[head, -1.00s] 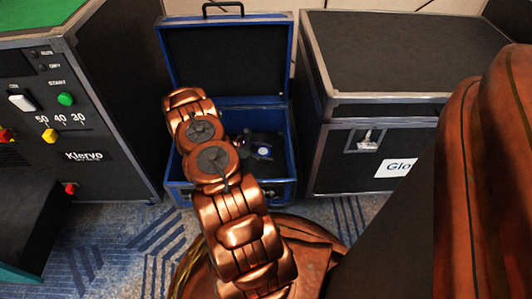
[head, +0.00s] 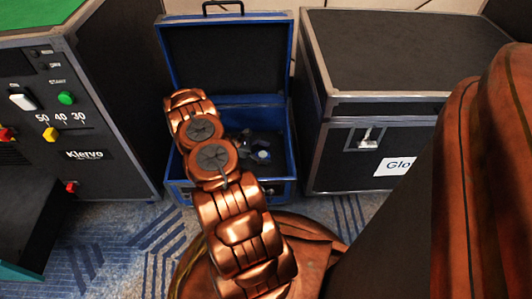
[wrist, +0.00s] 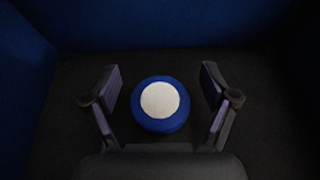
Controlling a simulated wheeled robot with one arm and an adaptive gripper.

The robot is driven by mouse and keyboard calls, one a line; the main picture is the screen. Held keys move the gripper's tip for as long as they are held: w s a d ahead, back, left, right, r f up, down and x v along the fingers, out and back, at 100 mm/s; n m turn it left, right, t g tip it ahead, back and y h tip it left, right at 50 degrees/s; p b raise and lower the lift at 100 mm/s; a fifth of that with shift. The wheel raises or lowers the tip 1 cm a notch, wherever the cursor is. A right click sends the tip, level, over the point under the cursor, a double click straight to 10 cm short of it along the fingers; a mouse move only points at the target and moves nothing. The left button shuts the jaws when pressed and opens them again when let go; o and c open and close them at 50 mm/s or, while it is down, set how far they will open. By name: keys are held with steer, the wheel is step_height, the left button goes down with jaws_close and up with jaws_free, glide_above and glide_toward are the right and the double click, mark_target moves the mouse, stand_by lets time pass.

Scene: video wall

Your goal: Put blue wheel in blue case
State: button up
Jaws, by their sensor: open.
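The blue case (head: 289,140) stands open on the floor with its lid raised at the back. The blue wheel (wrist: 160,104), with a pale round centre, lies on the dark floor of the case in the wrist view. My gripper (wrist: 162,90) is open, with one finger on each side of the wheel and a gap between each finger and the wheel. In the head view my gripper (head: 258,152) is inside the case, small and partly hidden by my arm. The wheel shows there only as a small blue and white patch.
A closed black case (head: 400,60) with a white label stands to the right of the blue case. A black machine (head: 100,110) with buttons and a green top stands to the left. Patterned carpet (head: 130,240) lies in front.

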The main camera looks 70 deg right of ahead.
steer(key=shift+r, duration=0.55)
steer(key=p+v, duration=0.2)
steer(key=v, duration=0.4)
steer(key=shift+r+p, duration=0.2)
steer(key=shift+p, duration=0.1)
steer(key=shift+w+a+r, duration=0.15)
steer(key=shift+w+a, duration=0.1)
steer(key=shift+w, duration=0.4)
